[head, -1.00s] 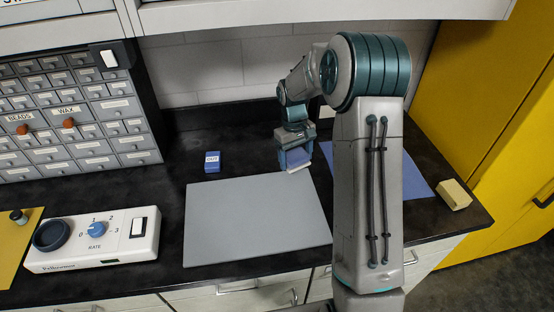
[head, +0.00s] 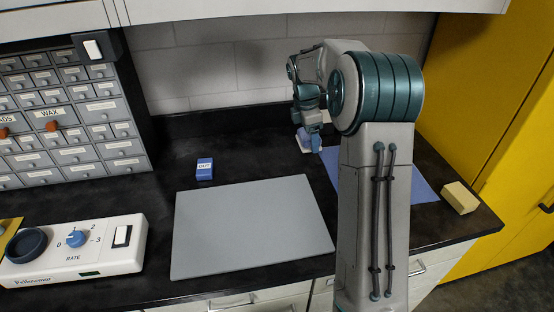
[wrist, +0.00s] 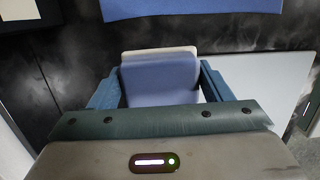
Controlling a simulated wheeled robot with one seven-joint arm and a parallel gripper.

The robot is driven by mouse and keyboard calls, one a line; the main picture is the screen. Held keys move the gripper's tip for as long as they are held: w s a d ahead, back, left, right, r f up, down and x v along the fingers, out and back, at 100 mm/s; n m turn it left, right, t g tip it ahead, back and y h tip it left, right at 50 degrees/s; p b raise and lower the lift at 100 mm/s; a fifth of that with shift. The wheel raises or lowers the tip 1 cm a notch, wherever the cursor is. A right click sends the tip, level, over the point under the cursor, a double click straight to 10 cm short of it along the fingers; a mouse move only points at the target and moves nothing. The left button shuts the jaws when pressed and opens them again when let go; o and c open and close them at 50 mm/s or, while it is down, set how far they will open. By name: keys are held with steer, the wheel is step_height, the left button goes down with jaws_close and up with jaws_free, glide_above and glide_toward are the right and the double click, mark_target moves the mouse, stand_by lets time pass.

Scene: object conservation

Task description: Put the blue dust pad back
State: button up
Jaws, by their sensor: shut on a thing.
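The blue dust pad (wrist: 160,82) is a blue block with a pale edge along its far side. My gripper (wrist: 160,88) is shut on it, with one finger at each side in the wrist view. In the head view my gripper (head: 311,142) is near the back wall, left of the blue mat's far corner. The pad shows there only in part, its pale edge (head: 302,149) low beside the fingers. I cannot tell whether it touches the black counter. The blue mat (head: 405,182) lies flat on the counter, partly hidden by my arm.
A grey mat (head: 250,228) lies bare in the middle. A small blue block marked OUT (head: 205,169) stands behind its left part. A yellowish block (head: 460,197) sits at the right edge. A drawer cabinet (head: 70,115) and a dial box (head: 80,250) are at left.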

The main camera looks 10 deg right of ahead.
steer(key=p, duration=0.2)
glide_above(279, 162)
steer(key=f, duration=0.5)
steer(key=shift+w+a+f, duration=0.1)
steer(key=shift+a+f, duration=0.2)
steer(key=shift+f, duration=2.2)
steer(key=shift+f, duration=0.2)
steer(key=o, duration=0.9)
steer(key=shift+o, duration=0.2)
steer(key=shift+r, duration=0.15)
